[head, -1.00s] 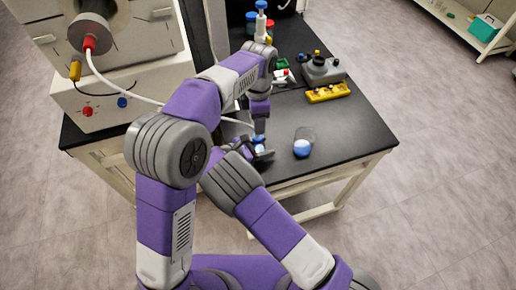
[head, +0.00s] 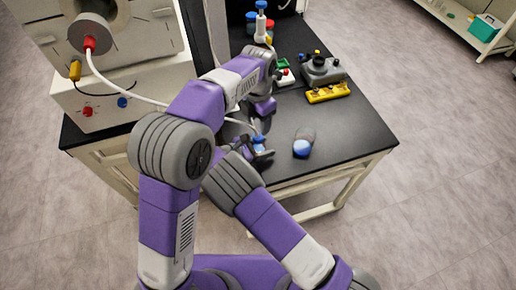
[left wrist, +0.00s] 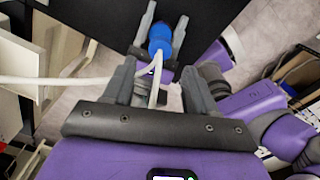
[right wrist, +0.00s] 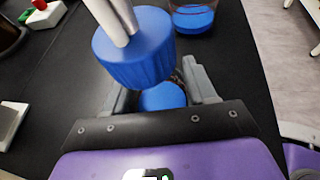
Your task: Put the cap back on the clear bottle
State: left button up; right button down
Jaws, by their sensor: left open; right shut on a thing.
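The blue cap (head: 259,139) with white tubing sits at the top of the clear bottle, above my right gripper (head: 262,152). In the right wrist view the cap (right wrist: 135,50) is large, with tubes rising from it. The clear bottle (right wrist: 163,97) shows blue contents beneath it, between the right fingers, which are shut on it. The cap hides the bottle's neck, so I cannot tell how firmly it is seated.
A second clear vessel with blue liquid (head: 303,147) stands to the right on the black table (head: 350,130). A yellow rack (head: 328,92) and a grey device (head: 323,69) are behind. The white tubing (head: 130,92) runs left to the freeze dryer (head: 95,105).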

aim_at(258, 136)
pick_arm(q)
notch_tip(258, 136, down, 7)
jog(key=shift+r, duration=0.1)
dwell(0.4)
grip_shut()
jog(key=m, duration=1)
jog(key=shift+o, duration=0.2)
grip_release()
